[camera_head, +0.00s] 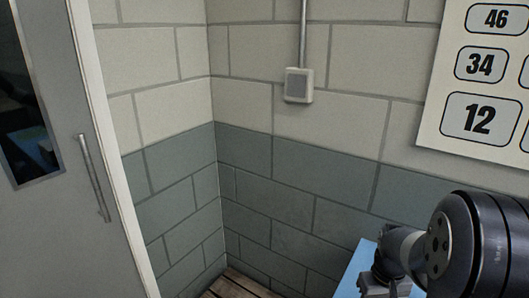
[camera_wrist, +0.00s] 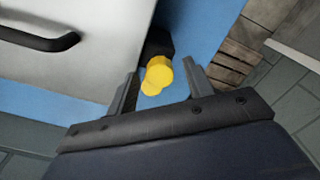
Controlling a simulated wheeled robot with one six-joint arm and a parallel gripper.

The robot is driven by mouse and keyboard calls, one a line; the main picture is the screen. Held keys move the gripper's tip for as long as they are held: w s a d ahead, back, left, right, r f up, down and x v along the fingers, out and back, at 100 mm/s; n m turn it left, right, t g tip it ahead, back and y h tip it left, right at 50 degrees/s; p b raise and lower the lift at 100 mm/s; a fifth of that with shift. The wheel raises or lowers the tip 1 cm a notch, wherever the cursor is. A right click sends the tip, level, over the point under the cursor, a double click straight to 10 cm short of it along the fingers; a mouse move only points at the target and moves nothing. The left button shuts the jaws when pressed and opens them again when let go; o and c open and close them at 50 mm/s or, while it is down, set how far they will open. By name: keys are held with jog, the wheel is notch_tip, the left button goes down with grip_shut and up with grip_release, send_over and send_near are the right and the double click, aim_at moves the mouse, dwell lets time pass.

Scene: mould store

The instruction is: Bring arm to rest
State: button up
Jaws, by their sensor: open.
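My gripper (camera_wrist: 160,68) shows in the wrist view with its two dark fingers apart, and it is open. A yellow round-ended thing (camera_wrist: 158,74) with a black part behind it shows between and beyond the fingertips. I cannot tell how far it is from the fingers, but no finger is closed on it. In the head view my arm (camera_head: 470,240) reaches in from the lower right, over a blue surface (camera_head: 352,270). The fingers cannot be made out clearly there.
A white case or panel with a black handle (camera_wrist: 45,38) lies at the left in the wrist view, beside the blue surface (camera_wrist: 205,25). Wooden slats (camera_wrist: 232,62) show at the right. The head view has a grey door (camera_head: 70,200), block walls and a number poster (camera_head: 430,125).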

jog(key=m, duration=0.8)
jog(key=m+p, duration=0.1)
jog(key=m, duration=0.7)
jog(key=shift+r, duration=1.35)
